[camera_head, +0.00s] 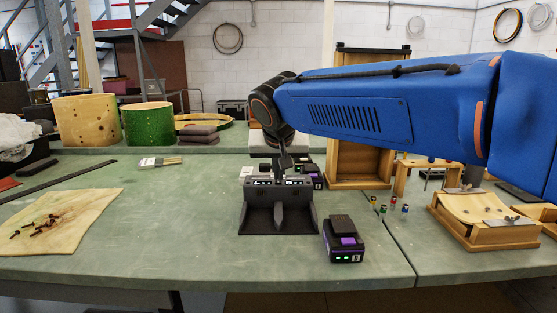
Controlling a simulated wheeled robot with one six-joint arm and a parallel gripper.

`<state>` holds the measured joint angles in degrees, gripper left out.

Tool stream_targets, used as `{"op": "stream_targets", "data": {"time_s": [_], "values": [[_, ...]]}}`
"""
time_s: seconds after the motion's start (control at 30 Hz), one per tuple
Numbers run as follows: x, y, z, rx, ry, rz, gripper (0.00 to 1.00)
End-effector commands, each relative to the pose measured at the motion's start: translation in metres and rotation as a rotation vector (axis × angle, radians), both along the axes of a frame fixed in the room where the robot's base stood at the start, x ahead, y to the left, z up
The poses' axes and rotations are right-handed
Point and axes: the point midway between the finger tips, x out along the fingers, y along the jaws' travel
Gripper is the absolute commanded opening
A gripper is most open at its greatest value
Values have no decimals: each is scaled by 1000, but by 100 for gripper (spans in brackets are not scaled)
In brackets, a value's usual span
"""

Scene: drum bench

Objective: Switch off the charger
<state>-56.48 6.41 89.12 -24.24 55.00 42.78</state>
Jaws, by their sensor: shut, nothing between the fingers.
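The charger (278,215) is a dark grey double-bay dock with small lit displays along its upper back edge. It stands upright on the green bench, and I see no battery in its front bays. My gripper (283,168) points down at the back top of the charger, small and dark against it. It is shut and empty. I cannot tell whether it touches the charger. The charger's back and any switch there are hidden from this view.
A black and purple battery (343,241) with green lights lies right of the charger. More batteries (309,170) are behind it. A cloth (60,222) with screws lies left, a wooden jig (482,220) right. Bare bench (180,220) lies left of the charger.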

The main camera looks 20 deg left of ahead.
Motion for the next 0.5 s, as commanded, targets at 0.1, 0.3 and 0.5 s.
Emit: {"op": "stream_targets", "data": {"time_s": [0.1,0.3,0.5], "values": [[-1,-1,-5,0,0,0,0],[-1,-1,-7,1,-1,-1,0],[-2,-1,-8,0,0,0,0]]}}
